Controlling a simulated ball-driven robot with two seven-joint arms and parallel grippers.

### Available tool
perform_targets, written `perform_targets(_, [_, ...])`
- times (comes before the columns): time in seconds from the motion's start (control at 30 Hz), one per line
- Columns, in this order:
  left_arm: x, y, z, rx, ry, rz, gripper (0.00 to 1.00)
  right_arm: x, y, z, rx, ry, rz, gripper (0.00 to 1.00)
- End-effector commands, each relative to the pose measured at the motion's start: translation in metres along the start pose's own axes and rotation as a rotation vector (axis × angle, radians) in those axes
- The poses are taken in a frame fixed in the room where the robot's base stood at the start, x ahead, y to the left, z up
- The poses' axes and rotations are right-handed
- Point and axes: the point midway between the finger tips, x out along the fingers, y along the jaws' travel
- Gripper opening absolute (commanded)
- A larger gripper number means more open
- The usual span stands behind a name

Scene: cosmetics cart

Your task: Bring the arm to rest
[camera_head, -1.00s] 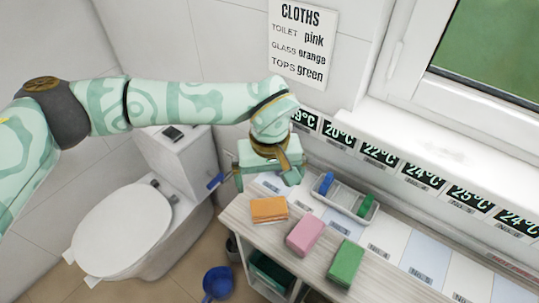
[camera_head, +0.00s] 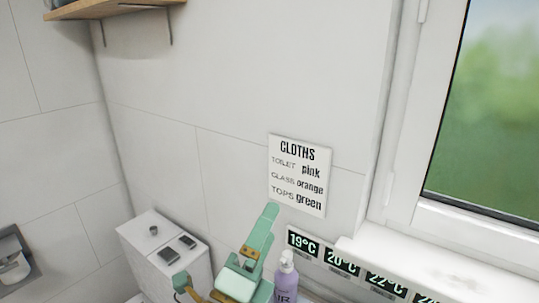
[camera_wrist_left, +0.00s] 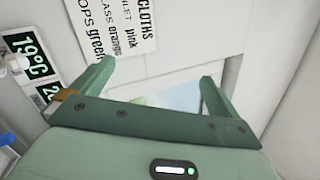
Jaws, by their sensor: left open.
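My left gripper (camera_head: 228,245) is raised at the lower middle of the head view, in front of the wall beside the toilet cistern. In the left wrist view its two green fingers (camera_wrist_left: 156,75) stand wide apart with nothing held between them. One finger rises toward the wall sign in the head view. Most of the left arm is below the picture. My right gripper is in neither view.
A purple pump bottle (camera_head: 287,277) stands just right of the gripper. The cistern (camera_head: 135,240) is to its left. A cloths sign (camera_head: 299,175), temperature labels (camera_head: 340,260) and a window are on the right. A shelf (camera_head: 110,6) hangs at upper left. The wall area above is clear.

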Motion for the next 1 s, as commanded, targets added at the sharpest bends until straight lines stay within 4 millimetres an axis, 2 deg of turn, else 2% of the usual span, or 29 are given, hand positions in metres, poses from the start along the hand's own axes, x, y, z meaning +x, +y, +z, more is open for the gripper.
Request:
perform_targets(0.03, [-0.02,0.029,0.027,-0.11,-0.111,0.13,1.0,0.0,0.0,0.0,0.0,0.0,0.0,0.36])
perform_targets(0.1, [-0.056,0.07,0.061,-0.258,-0.277,0.31,1.0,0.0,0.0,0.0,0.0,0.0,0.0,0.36])
perform_targets(0.17, [-0.094,0.101,0.085,-0.367,-0.415,0.452,1.0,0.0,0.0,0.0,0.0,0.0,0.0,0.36])
perform_targets(0.2, [-0.121,0.118,0.096,-0.428,-0.501,0.536,1.0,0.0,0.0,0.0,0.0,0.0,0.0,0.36])
perform_targets(0.3, [-0.182,0.148,0.116,-0.541,-0.686,0.708,1.0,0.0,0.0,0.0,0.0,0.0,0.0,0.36])
perform_targets(0.4, [-0.237,0.164,0.126,-0.613,-0.837,0.841,1.0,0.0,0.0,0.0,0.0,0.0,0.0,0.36])
perform_targets(0.53, [-0.299,0.173,0.132,-0.669,-1.004,0.981,1.0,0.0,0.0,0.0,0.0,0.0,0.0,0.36])
perform_targets(0.7, [-0.373,0.17,0.136,-0.707,-1.203,1.135,1.0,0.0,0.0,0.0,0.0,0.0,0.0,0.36])
perform_targets(0.73, [-0.382,0.172,0.135,-0.713,-1.225,1.158,1.0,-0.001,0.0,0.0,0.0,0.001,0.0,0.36])
perform_targets(0.87, [-0.389,0.219,0.113,-0.769,-1.196,1.213,1.0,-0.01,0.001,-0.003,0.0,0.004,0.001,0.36])
perform_targets(1.0, [-0.409,0.265,0.086,-0.836,-1.184,1.28,1.0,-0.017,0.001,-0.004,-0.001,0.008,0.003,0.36])
